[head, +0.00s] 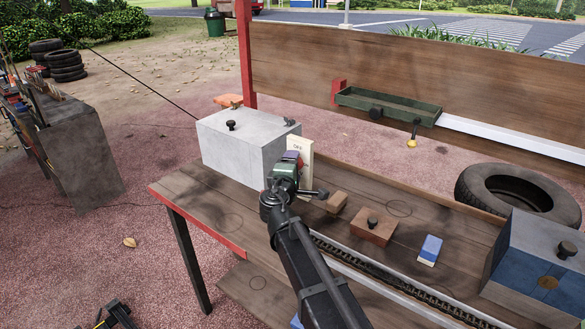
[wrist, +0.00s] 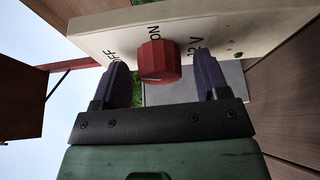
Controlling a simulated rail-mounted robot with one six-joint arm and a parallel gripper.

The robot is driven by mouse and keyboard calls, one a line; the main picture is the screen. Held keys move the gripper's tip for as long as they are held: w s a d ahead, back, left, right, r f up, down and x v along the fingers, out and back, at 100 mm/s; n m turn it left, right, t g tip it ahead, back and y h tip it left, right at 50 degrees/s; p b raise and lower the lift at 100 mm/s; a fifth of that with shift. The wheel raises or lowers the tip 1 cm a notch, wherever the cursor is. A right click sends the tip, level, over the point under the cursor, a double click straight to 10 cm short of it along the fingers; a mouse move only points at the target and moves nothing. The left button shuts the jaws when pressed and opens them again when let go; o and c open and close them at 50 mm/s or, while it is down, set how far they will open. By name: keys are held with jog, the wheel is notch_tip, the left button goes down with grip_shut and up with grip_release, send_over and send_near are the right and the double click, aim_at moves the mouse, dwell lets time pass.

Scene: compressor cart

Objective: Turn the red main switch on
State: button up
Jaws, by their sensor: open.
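The red main switch (wrist: 158,62) is a ribbed round knob on a cream panel (wrist: 245,28) marked OFF, ON and 12 V. In the wrist view a thin pale line shows on the knob; its exact setting is hard to tell. My gripper (wrist: 162,78) is open, with one purple finger on each side of the knob and gaps visible between. In the head view the panel (head: 299,149) stands upright at the grey box's right end, and my gripper (head: 293,160) is in front of it, hiding most of the knob.
The grey box (head: 232,150) with a black knob stands on the wooden bench (head: 205,205). To the right are a small wooden block (head: 372,231), a blue-and-white block (head: 430,249) and a larger blue box (head: 530,262). The bench's left end is clear.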

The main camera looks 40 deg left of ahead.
jog(key=v, duration=1.1)
jog(key=shift+w, duration=0.1)
